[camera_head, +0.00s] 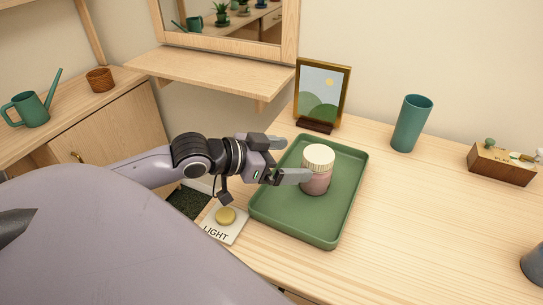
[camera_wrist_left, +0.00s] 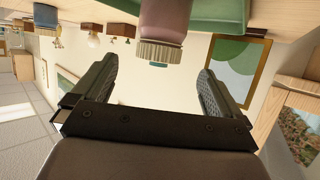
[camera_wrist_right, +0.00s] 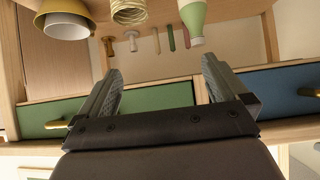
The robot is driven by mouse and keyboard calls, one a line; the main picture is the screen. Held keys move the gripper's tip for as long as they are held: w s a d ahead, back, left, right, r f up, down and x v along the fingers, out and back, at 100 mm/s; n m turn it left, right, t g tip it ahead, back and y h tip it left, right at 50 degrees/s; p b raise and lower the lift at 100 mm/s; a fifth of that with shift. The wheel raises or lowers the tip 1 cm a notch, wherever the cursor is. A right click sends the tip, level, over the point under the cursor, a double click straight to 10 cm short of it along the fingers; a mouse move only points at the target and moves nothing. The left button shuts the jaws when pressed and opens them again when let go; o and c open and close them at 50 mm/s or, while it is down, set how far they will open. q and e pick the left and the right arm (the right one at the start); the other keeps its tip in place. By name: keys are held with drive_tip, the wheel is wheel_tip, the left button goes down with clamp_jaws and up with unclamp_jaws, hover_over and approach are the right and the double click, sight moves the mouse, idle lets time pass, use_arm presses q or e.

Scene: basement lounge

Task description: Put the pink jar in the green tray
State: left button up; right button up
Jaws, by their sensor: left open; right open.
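The pink jar (camera_head: 316,180) with a cream ribbed lid stands upright inside the green tray (camera_head: 280,222), toward its back half. My left gripper (camera_head: 296,160) is open beside the jar, on its left, with one finger reaching across the jar's near left side in the head view. In the left wrist view the jar (camera_wrist_left: 165,20) appears upside down, beyond the open fingers (camera_wrist_left: 158,70), with nothing between them. My right gripper (camera_wrist_right: 160,68) is open and empty in the right wrist view, facing drawers away from the jar.
A framed picture (camera_head: 322,94) stands behind the tray, with a teal cup (camera_head: 411,123) to the right and a wooden box (camera_head: 502,164) farther right. A light switch pad (camera_head: 225,222) lies at the tray's left front.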

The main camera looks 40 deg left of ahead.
use_arm(q)
drive_tip(key=shift+v, duration=1.8)
